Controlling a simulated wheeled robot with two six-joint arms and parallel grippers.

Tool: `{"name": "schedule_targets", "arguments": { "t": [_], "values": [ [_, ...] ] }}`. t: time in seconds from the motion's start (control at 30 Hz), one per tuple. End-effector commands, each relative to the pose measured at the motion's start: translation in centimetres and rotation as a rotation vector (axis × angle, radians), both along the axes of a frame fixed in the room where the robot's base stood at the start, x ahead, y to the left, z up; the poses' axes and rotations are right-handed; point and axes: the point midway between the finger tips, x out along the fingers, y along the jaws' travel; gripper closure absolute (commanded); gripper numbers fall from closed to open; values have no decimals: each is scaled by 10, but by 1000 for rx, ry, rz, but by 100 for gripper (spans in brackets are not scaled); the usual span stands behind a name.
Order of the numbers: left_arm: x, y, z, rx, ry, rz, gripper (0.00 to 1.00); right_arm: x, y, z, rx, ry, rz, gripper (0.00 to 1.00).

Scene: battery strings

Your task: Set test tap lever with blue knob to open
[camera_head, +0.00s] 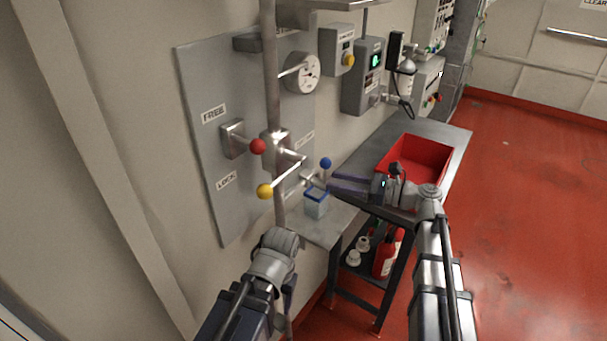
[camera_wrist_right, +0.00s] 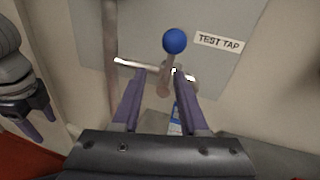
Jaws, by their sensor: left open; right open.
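The test tap lever has a blue knob (camera_head: 326,163), standing up from a small pipe fitting on the grey wall panel. In the right wrist view the blue knob (camera_wrist_right: 174,41) is at the top of an upright lever, left of the TEST TAP label (camera_wrist_right: 219,42). My right gripper (camera_head: 332,188) is open, just below and right of the knob. In the right wrist view its fingers (camera_wrist_right: 157,88) are apart on either side of the lever's lower part; contact is not clear. My left gripper (camera_wrist_right: 38,125) hangs open and empty at the left of the right wrist view.
A lever with a yellow knob (camera_head: 264,191) and one with a red knob (camera_head: 258,146) stick out left of the tap. A blue-rimmed container (camera_head: 316,202) stands below the tap. A red bin (camera_head: 447,158) sits on the bench (camera_head: 459,139).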

Motion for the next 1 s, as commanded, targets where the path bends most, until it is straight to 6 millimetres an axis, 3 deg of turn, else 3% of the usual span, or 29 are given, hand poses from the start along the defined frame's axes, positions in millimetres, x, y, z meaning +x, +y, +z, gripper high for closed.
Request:
{"name": "schedule_targets", "arguments": {
  "t": [0.1,0.3,0.73,1.0],
  "values": [
    [0,0,-4,0,0,0,37,6,-11,6,61,26,-23,57],
    [0,0,-3,0,0,0,37,7,-12,9,79,34,-27,57],
    [0,0,-3,0,0,0,37,32,42,9,75,33,-24,57],
    [0,0,-3,0,0,0,37,39,58,9,75,33,-26,57]
  ]
}}
